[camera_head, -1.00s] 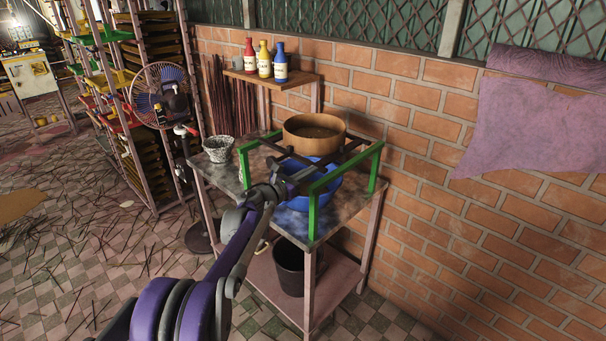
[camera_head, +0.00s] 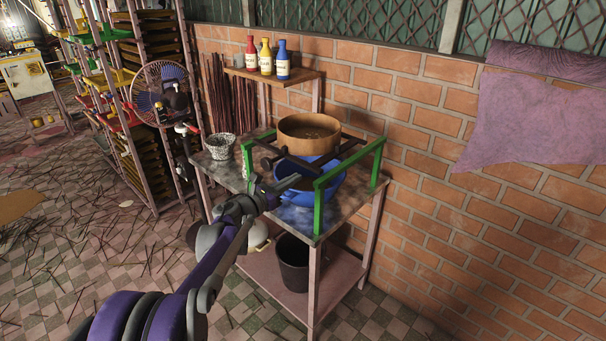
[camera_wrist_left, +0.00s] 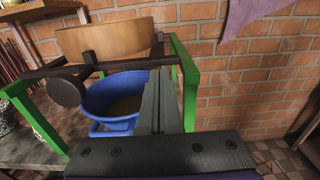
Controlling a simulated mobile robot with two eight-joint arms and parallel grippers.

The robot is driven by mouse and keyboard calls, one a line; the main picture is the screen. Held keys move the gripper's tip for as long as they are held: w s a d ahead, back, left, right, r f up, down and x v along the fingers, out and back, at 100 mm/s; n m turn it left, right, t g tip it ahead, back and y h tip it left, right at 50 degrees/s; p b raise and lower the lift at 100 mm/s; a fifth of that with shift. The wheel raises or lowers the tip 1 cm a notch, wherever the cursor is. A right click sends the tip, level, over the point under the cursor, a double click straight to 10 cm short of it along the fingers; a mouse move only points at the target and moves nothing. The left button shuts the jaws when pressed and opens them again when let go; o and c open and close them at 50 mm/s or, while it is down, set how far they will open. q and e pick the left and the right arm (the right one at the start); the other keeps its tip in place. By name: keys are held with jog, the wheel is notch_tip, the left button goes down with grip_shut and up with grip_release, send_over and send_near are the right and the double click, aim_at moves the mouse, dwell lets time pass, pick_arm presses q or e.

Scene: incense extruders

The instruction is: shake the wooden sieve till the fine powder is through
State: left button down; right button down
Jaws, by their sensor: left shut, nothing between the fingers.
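The round wooden sieve (camera_head: 309,142) rests on dark bars across a green frame (camera_head: 318,206). It holds some brownish material. In the left wrist view the sieve (camera_wrist_left: 105,42) stands at the upper left, with a dark bar and a round knob (camera_wrist_left: 66,88) in front of it. The blue basin (camera_head: 300,194) stands below; in the left wrist view the basin (camera_wrist_left: 100,108) shows brownish powder inside. My left gripper (camera_head: 294,181) is shut and empty in front of the frame, beside the basin; its fingers (camera_wrist_left: 160,98) look apart from the sieve. My right gripper is out of view.
A speckled pot (camera_head: 220,146) stands at the table's left end. Several steps up, a wall shelf (camera_head: 290,79) holds three bottles. A dark bucket (camera_head: 292,262) is on the lower shelf. A fan (camera_head: 163,95) stands left; a brick wall closes the right.

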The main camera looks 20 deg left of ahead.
pick_arm(q)
jog(key=v, duration=0.4)
jog(key=shift+s, duration=0.15)
jog(key=s+r+n+y+p, duration=0.1)
jog(key=s+r+n+y, duration=0.3)
jog(key=n, duration=0.6)
jog(key=s+r+n+y+p, duration=0.25)
jog(key=s+n+y, duration=0.3)
jog(key=n, duration=0.55)
jog(key=s+d+f+n+g, duration=0.3)
jog(key=s+d+f+n, duration=0.1)
jog(key=s, duration=0.5)
jog(key=s+d+f+n+g+h+p, duration=0.1)
jog(key=s+d+f+n+g, duration=0.3)
jog(key=s+f+n, duration=0.3)
jog(key=s+d+f+n+g+h+p, duration=0.1)
jog(key=s+d+f+n+g, duration=0.3)
jog(key=s+n, duration=0.4)
jog(key=s+f, duration=0.1)
jog(key=s, duration=0.4)
jog(key=shift+d+f+n, duration=0.2)
jog(key=shift+f+n, duration=0.1)
jog(key=shift+f, duration=0.1)
jog(key=shift+s+h, duration=0.1)
jog(key=shift+h, duration=0.15)
